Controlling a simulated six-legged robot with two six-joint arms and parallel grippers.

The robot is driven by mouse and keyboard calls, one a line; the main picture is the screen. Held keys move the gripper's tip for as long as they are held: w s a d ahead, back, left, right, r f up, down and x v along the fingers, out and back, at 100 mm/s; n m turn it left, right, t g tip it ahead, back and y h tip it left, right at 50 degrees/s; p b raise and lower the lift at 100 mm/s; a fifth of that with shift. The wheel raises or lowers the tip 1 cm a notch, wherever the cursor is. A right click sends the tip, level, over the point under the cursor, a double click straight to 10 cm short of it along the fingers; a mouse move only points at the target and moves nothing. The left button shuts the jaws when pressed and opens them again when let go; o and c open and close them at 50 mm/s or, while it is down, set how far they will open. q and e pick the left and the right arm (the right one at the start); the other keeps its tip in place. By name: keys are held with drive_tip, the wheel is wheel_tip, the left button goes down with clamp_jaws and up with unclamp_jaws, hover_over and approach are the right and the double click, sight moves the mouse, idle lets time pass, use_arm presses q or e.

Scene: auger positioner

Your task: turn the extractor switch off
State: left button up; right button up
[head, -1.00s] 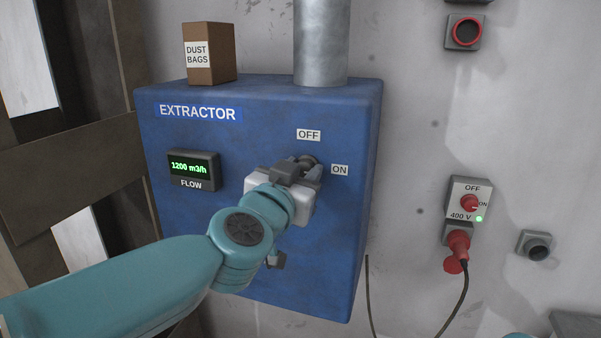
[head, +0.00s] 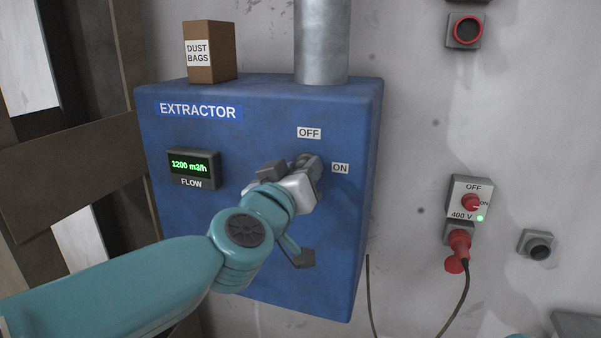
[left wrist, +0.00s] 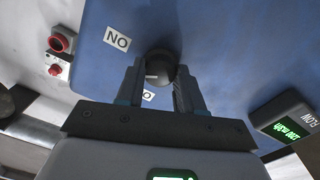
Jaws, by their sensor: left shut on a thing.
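The blue extractor box (head: 240,240) hangs on the wall with an OFF label (head: 309,133) above its switch and an ON label (head: 340,168) to the right. My left gripper (head: 308,166) is shut on the dark round switch knob, which it mostly hides in the head view. In the left wrist view the knob (left wrist: 162,64) sits between the two fingers; the ON label (left wrist: 117,39) shows upside down beside it, and the other label (left wrist: 148,96) is partly covered. The flow display (head: 191,167) reads 1200 m3/h. My right gripper is out of view.
A dust bags carton (head: 210,53) and a metal duct (head: 321,42) stand on top of the box. To the right are a red 400 V switch (head: 470,203) with a green light and a plugged-in red connector (head: 459,244).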

use_arm(q)
drive_tip(key=n+b, duration=0.2)
drive_tip(key=n, duration=1)
drive_tip(key=shift+y, duration=0.3)
drive_tip(key=shift+n, duration=0.3)
drive_tip(key=o, duration=1)
drive_tip(key=shift+d, duration=0.1)
drive_tip(key=v, duration=1)
drive_tip(key=b+v, duration=0.1)
drive_tip(key=v, duration=0.5)
drive_tip(key=shift+s+f, duration=0.1)
drive_tip(key=shift+f, duration=0.2)
